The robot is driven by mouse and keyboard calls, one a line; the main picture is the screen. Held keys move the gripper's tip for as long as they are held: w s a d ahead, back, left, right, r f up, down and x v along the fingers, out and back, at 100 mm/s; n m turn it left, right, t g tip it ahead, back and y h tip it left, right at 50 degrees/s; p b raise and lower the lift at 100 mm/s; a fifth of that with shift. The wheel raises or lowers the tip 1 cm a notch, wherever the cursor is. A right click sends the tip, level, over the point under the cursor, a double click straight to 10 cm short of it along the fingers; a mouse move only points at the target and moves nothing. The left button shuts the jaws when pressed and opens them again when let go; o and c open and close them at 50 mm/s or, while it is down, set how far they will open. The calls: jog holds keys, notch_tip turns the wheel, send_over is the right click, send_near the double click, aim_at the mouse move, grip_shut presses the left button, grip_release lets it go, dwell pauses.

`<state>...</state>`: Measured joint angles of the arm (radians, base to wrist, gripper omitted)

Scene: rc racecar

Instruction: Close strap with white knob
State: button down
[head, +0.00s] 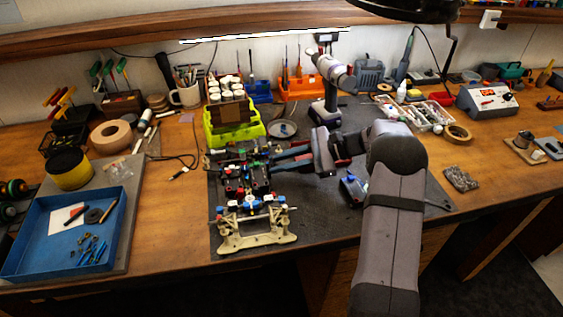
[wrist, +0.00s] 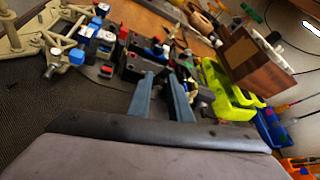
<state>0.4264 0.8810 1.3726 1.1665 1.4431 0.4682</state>
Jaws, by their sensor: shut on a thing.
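The RC car (head: 245,180) stands on the dark mat, with a beige front frame and blue, red and black parts. It also shows in the wrist view (wrist: 130,62). My gripper (head: 270,162) reaches in from the right, low over the rear part of the car. In the wrist view my gripper (wrist: 165,78) has its two blue-grey fingers a little apart, closed on a small dark part between them, seemingly the strap. The fingers hide most of this part. I cannot clearly make out the white knob or how far the strap is closed.
A lime-green bin (head: 234,125) with white-capped bottles stands just behind the car. A cordless drill (head: 330,85) stands at the back. A blue tray (head: 68,232) lies at the left. The mat (head: 310,222) is clear at front right of the car.

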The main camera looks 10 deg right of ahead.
jog(key=h+p, duration=0.1)
jog(key=a+r+h+p, duration=0.1)
jog(key=h+p, duration=0.1)
jog(key=shift+s+r+n, duration=0.1)
jog(key=shift+r+n, duration=0.1)
jog(key=shift+n, duration=0.2)
jog(key=a+h+p, duration=0.1)
jog(key=h+p, duration=0.1)
jog(key=p, duration=0.1)
jog(key=a+r+h+p, duration=0.1)
jog(key=h+p, duration=0.1)
jog(key=p, duration=0.1)
jog(key=shift+n+g, duration=0.3)
jog(key=h+p, duration=0.1)
jog(key=p, duration=0.1)
jog(key=a+h+p, duration=0.1)
jog(key=h+p, duration=0.1)
jog(key=shift+f+p, duration=0.1)
jog(key=shift+p, duration=0.3)
jog(key=shift+a+f+h+p, duration=0.15)
jog(key=shift+h+p, duration=0.35)
jog(key=shift+p, duration=0.6)
jog(key=shift+f, duration=0.15)
jog(key=shift+f+h+p, duration=0.15)
jog(key=shift+h+p, duration=0.15)
jog(key=shift+p, duration=0.05)
jog(key=c, duration=1.8)
grip_release()
jog(key=shift+o, duration=0.2)
jog(key=shift+r, duration=0.2)
